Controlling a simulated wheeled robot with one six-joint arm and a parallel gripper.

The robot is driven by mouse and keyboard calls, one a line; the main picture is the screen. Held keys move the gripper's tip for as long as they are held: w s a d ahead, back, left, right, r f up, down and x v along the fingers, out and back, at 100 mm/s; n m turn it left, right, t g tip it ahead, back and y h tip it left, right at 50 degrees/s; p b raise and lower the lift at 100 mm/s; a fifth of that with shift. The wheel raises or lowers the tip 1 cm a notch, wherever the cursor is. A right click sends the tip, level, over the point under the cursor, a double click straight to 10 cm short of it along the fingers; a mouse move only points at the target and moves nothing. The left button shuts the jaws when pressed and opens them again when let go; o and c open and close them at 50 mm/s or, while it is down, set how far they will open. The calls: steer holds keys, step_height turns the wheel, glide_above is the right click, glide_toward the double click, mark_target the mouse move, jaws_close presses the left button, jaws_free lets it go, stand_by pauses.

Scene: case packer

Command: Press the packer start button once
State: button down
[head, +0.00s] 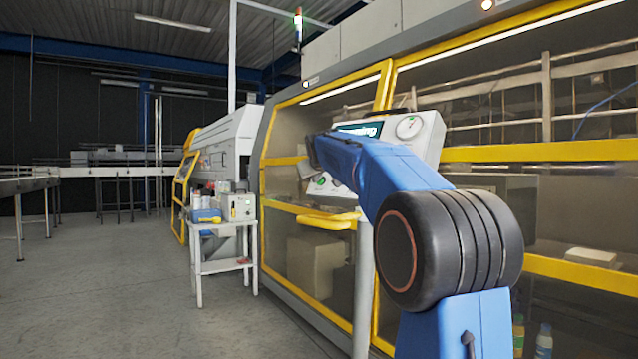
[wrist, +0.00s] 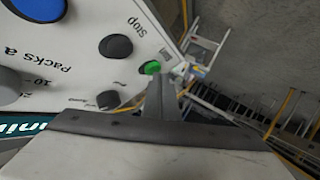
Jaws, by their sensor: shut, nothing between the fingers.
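The control panel (head: 427,133) is a light box on the packer front, partly hidden behind my blue arm. A green button (head: 320,181) shows low on its left part. In the wrist view the green button (wrist: 151,67) stands beside a larger dark button marked Stop (wrist: 115,46). My gripper (wrist: 160,82) is shut and empty. Its fingertips appear close to the green button, just below it in the wrist picture; I cannot tell whether they touch it. In the head view the fingertips cannot be made out.
The packer has yellow-framed guard doors (head: 325,218). A small white cart (head: 222,266) holds containers at the left. The floor (head: 100,290) left of it is clear.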

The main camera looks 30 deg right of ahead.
steer(key=shift+s+a+r, duration=0.15)
steer(key=shift+a+r, duration=0.15)
steer(key=shift+a, duration=0.2)
steer(key=shift+a, duration=0.1)
steer(key=a, duration=0.1)
steer(key=a+r, duration=0.1)
steer(key=s+a+r, duration=0.1)
steer(key=a, duration=0.1)
steer(key=shift+s+r, duration=0.1)
steer(key=shift+r, duration=0.15)
stand_by(1.0)
